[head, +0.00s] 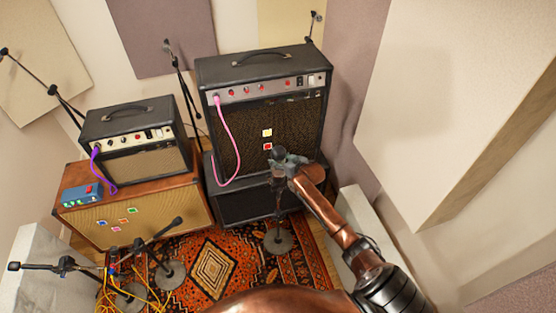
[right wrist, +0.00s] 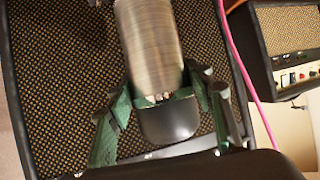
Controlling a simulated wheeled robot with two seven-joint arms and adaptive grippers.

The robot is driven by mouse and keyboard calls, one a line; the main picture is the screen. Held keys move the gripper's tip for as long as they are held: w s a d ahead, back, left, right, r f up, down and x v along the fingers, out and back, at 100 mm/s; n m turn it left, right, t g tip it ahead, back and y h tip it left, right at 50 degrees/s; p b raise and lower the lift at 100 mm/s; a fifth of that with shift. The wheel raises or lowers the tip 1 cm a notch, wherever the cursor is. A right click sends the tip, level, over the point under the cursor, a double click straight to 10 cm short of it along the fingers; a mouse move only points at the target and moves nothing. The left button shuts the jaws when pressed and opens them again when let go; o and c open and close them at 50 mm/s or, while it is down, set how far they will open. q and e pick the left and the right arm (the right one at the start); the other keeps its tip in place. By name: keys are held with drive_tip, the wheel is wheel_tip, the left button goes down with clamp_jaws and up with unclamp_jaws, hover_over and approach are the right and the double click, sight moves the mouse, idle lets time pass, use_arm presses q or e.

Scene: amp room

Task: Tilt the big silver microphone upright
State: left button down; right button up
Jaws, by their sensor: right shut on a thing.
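The big silver microphone (right wrist: 152,48) fills the upper middle of the right wrist view, a ribbed silver barrel above a dark rounded end. In the head view it is small and mostly hidden by my right gripper (head: 280,162), in front of the tall amp's grille. Its round stand base (head: 278,242) rests on the rug below. In the right wrist view the dark green fingers of my right gripper (right wrist: 165,105) lie on both sides of the microphone's lower part, shut on it. I cannot tell its exact tilt. My left gripper is not in view.
The tall black amp (head: 265,75) stands close behind the microphone, with a pink cable (head: 230,145). A smaller amp (head: 135,145) sits on a brown cabinet (head: 135,215) at left. Mic stands and yellow cables (head: 145,300) crowd the lower left. A pale wall panel (head: 450,110) is at right.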

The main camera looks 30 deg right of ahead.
drive_tip(key=shift+d, duration=0.1)
drive_tip(key=o, duration=1.7)
drive_tip(key=v, duration=1.2)
